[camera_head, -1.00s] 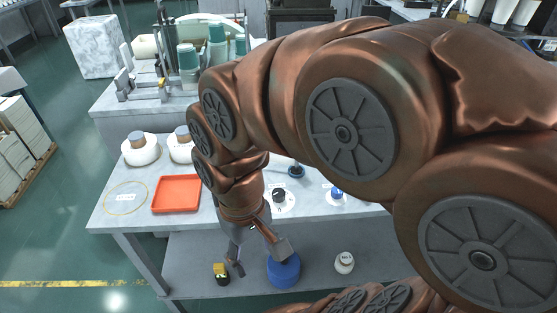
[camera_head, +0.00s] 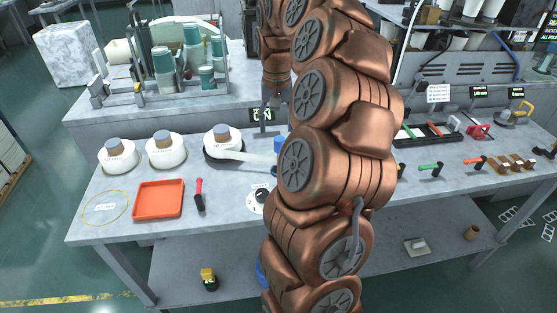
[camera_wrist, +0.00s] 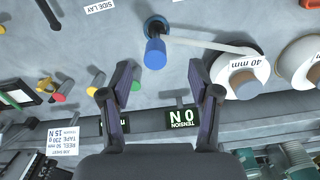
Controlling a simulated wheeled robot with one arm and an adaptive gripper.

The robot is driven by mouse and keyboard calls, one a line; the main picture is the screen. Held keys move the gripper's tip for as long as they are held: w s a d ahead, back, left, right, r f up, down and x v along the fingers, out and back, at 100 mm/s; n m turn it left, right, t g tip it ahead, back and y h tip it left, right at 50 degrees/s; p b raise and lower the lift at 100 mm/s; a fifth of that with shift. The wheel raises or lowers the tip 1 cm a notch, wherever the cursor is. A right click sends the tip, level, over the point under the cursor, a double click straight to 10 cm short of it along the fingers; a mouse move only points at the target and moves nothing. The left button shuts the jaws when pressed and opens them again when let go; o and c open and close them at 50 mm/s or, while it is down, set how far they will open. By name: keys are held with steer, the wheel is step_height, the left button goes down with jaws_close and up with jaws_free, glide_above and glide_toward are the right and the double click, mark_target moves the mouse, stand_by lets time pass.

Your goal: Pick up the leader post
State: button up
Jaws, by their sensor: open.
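The leader post, with a blue cylindrical top (camera_wrist: 155,52), stands on the grey table in the wrist view. A pale tape (camera_wrist: 215,44) runs between it and a white reel marked 40 mm (camera_wrist: 242,68). My gripper (camera_wrist: 173,68) is open and empty, its two dark fingers spread with the post's top ahead of the gap, a little left of its middle; I cannot tell how far apart they are.
Two more white reels (camera_head: 166,155) and an orange tray (camera_head: 158,199) are on the table's left. A tension display (camera_wrist: 181,117) stands near the fingers. Coloured-handled tools (camera_head: 431,168) are on the right.

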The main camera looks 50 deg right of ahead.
mark_target(279, 138)
steer(key=shift+s+d+f+m, duration=0.1)
steer(key=shift+d+f+m, duration=0.05)
steer(key=shift+d, duration=0.3)
steer(key=shift+s+d+f+m, duration=0.1)
steer(key=shift+d+m, duration=0.05)
steer(key=shift+d, duration=0.3)
steer(key=shift+f, duration=0.3)
steer(key=shift+w+a+f+p, duration=0.15)
steer(key=shift+f+p, duration=0.3)
steer(key=shift+f, duration=0.75)
steer(key=shift+w+d+f+p, duration=0.15)
steer(key=shift+f+p, duration=0.3)
steer(key=shift+f, duration=0.7)
steer(key=shift+w+a+f+p, duration=0.15)
steer(key=shift+f+p, duration=0.3)
steer(key=shift+f, duration=0.75)
jaws_close()
steer(key=shift+w, duration=0.1)
